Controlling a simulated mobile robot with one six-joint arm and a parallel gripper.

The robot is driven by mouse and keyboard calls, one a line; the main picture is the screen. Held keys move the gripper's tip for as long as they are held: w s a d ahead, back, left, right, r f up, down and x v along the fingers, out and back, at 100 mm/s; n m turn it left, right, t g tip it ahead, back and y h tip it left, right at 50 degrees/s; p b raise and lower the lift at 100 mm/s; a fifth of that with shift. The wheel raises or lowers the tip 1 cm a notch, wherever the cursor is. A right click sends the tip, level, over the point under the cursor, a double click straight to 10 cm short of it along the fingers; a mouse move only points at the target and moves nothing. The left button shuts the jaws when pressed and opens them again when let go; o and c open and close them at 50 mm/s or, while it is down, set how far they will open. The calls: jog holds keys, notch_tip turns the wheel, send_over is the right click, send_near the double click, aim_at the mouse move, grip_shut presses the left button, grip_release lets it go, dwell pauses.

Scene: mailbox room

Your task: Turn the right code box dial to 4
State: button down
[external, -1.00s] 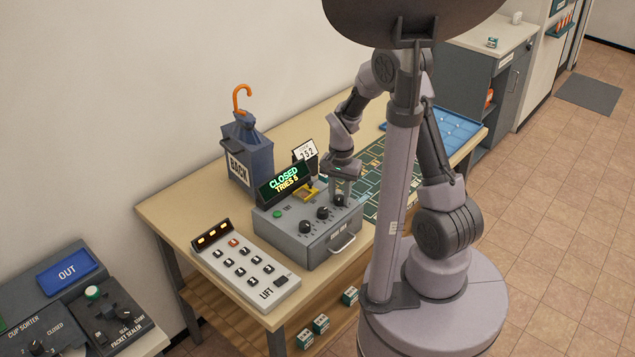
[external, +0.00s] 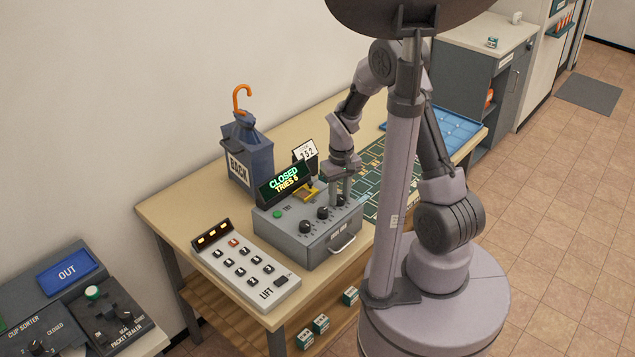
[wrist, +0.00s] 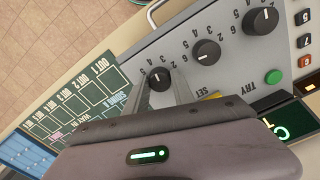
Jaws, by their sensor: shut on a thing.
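The grey code box (external: 318,240) stands on the table with three black dials in a row. Its right dial (wrist: 159,78) sits between the two fingers of my gripper (wrist: 160,88) in the wrist view, and the fingers are shut on it. In the external view my gripper (external: 340,190) points down over the right end of the box and largely hides that dial. I cannot tell for sure which number its pointer faces. The middle dial (external: 323,213) and left dial (external: 305,227) are free. The display (external: 284,184) reads "CLOSED TRIES 5".
A green TRY button (wrist: 273,77) is on the box. The LIFT panel (external: 247,265) stands left, a blue bin (external: 248,155) behind. A green mat (external: 384,172) lies right.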

aim_at(340, 197)
jog(key=shift+n, duration=0.9)
jog(key=c, duration=1.1)
grip_release()
jog(key=shift+o, duration=0.2)
notch_tip(340, 197, up, 18)
jog(key=p, duration=0.5)
jog(key=shift+f, duration=0.25)
